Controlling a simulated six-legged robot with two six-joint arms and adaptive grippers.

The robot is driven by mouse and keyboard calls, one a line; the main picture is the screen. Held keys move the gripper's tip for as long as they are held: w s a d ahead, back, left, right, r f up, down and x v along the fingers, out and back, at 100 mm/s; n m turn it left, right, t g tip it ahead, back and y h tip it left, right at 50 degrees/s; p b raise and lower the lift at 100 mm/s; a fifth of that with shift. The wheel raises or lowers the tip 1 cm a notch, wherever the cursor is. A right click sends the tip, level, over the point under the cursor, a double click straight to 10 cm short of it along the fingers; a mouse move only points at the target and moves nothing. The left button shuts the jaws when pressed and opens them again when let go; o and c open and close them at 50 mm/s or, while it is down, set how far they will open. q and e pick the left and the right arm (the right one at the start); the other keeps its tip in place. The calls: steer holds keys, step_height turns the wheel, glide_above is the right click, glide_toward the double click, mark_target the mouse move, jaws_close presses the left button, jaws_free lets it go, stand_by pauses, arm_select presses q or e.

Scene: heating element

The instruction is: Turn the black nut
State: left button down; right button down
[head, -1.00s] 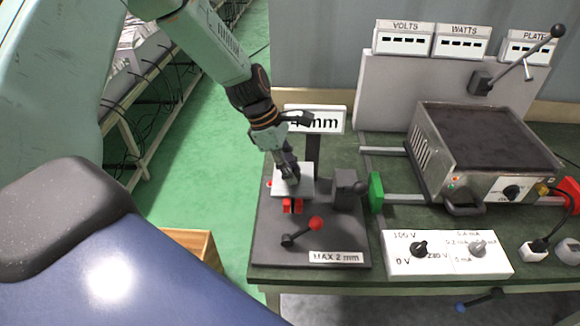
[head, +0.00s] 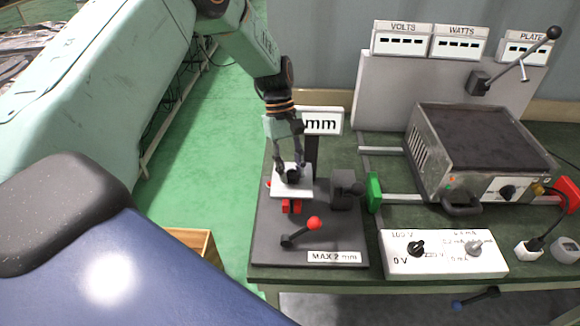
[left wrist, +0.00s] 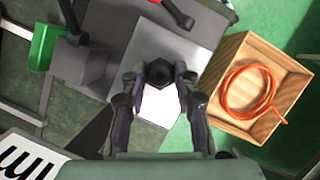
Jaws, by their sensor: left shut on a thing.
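The black nut (head: 293,175) stands on a white plate (head: 305,190) on the dark grey fixture at the left end of the bench. In the left wrist view the nut (left wrist: 159,73) sits between my two fingertips, over the bare white plate (left wrist: 170,47). My left gripper (head: 290,170) points down from above, with one finger on each side of the nut, shut on it. The contact spots are partly hidden by the fingers. My right gripper is in neither view.
A red-knobbed lever (head: 314,223) and red clamp blocks (head: 291,207) are in front of the plate. A dark block with a green end (head: 374,192) is at its right. The heater box (head: 480,150) is further right. A wooden box (left wrist: 262,88) holds an orange cable.

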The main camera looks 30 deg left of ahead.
arm_select(q)
steer(key=m, duration=0.2)
steer(key=m+g+y, duration=0.1)
steer(key=m, duration=0.1)
steer(key=shift+w+d+r+m+y, duration=0.1)
steer(key=shift+w+m+y, duration=0.1)
steer(key=shift+m+y, duration=0.15)
steer(key=shift+m, duration=0.35)
steer(key=c, duration=1)
jaws_free()
steer(key=shift+s, duration=0.1)
steer(key=v, duration=1.2)
steer(key=shift+w, duration=0.2)
steer(key=shift+s+g, duration=0.1)
steer(key=shift+g, duration=0.2)
